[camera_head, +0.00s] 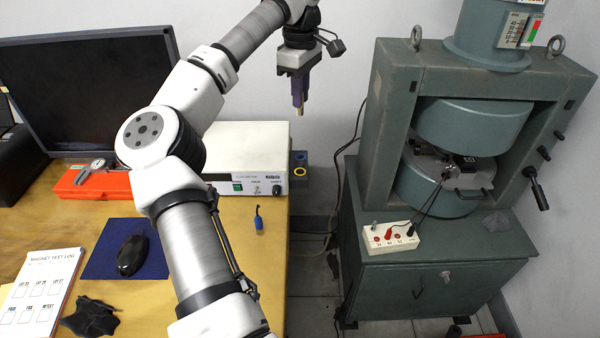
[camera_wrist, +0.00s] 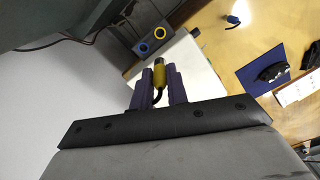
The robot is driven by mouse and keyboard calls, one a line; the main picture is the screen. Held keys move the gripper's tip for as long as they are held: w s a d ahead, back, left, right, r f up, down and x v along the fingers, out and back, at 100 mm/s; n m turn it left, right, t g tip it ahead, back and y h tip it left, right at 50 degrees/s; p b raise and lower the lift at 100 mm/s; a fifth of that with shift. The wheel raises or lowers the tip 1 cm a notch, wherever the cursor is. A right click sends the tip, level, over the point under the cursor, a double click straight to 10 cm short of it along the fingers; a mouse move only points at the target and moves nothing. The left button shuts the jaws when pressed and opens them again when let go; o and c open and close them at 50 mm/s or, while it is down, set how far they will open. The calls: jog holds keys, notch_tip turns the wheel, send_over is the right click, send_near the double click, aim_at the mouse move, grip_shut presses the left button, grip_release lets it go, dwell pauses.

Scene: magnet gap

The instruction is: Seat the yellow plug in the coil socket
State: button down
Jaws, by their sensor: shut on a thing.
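My gripper (camera_head: 299,104) hangs in the air with its purple fingers pointing down, above and just right of the white instrument box. It is shut on the yellow plug (camera_wrist: 159,73), whose black cable end shows between the fingers in the wrist view. In the head view the plug is mostly hidden by the fingers. A grey-blue socket block (camera_head: 300,181) at the box's right side carries a blue-ringed socket and a yellow-ringed socket (camera_head: 301,171). The rings also show in the wrist view, blue (camera_wrist: 141,47) and yellow (camera_wrist: 160,33). The plug is apart from the block.
A blue plug (camera_head: 258,220) lies on the wooden desk (camera_head: 230,280), before the white instrument box (camera_head: 238,140). The green magnet frame (camera_head: 390,130) stands right, with a terminal block (camera_head: 393,238) on its cabinet. Cables hang in the gap between desk and cabinet. A monitor (camera_head: 80,85) stands left.

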notch_tip(320, 180, down, 20)
jog(key=shift+r+p, duration=0.25)
jog(key=shift+p, duration=0.8)
jog(key=shift+f, duration=0.15)
jog(key=c, duration=1.5)
grip_release()
jog(key=shift+o, duration=0.6)
